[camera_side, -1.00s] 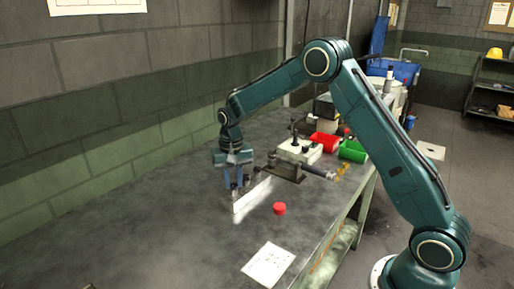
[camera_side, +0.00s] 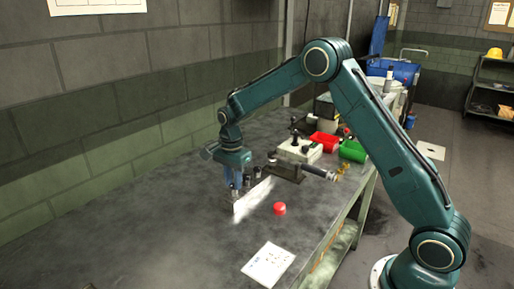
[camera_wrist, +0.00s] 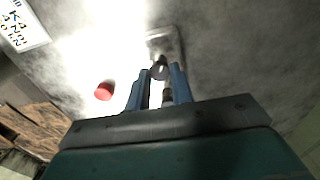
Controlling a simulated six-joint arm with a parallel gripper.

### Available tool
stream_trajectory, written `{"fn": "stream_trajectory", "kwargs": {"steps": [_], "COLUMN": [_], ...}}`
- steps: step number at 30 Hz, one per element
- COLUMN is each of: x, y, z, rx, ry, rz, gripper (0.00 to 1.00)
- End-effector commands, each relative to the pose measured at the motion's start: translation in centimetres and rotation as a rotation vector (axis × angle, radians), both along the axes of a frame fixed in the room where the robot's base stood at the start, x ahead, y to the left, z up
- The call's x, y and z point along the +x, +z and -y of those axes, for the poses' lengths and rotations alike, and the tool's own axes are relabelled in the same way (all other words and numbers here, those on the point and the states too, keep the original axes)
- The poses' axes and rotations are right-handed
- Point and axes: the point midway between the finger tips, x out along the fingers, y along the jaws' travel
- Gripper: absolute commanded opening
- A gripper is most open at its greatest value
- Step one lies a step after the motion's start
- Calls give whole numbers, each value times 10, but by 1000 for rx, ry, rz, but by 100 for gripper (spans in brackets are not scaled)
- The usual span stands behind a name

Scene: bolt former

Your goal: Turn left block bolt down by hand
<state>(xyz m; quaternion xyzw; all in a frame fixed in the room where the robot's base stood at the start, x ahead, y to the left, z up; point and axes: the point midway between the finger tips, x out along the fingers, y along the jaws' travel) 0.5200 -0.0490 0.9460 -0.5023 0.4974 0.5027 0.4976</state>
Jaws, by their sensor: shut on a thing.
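The bolt former stands on the bench, with a pale bar-like plate (camera_side: 252,194) at its front left and a dark base with a handle (camera_side: 318,171) to the right. Small dark upright bolts stand along the plate, one (camera_side: 257,172) just right of my fingers. My gripper (camera_side: 234,190) points down at the plate's left end, its blue fingers shut on a bolt there. In the wrist view, a round grey bolt head (camera_wrist: 159,72) shows between the fingertips, above a grey block (camera_wrist: 172,40). The fingers hide most of the bolt, so its depth cannot be told.
A red cap (camera_side: 279,209) lies on the bench in front of the plate. A printed sheet (camera_side: 268,264) lies nearer. The bench's left side is clear.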

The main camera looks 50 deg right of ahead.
Motion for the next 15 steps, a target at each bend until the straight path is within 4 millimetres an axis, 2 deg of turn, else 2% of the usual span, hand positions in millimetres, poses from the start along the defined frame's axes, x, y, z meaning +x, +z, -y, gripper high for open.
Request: {"fn": "stream_trajectory", "kwargs": {"steps": [4, 15], "x": [1, 1], "y": [2, 1], "z": [0, 1], "rx": [-1, -1], "ry": [-86, -83], "rz": [3, 3], "gripper": [1, 1]}}
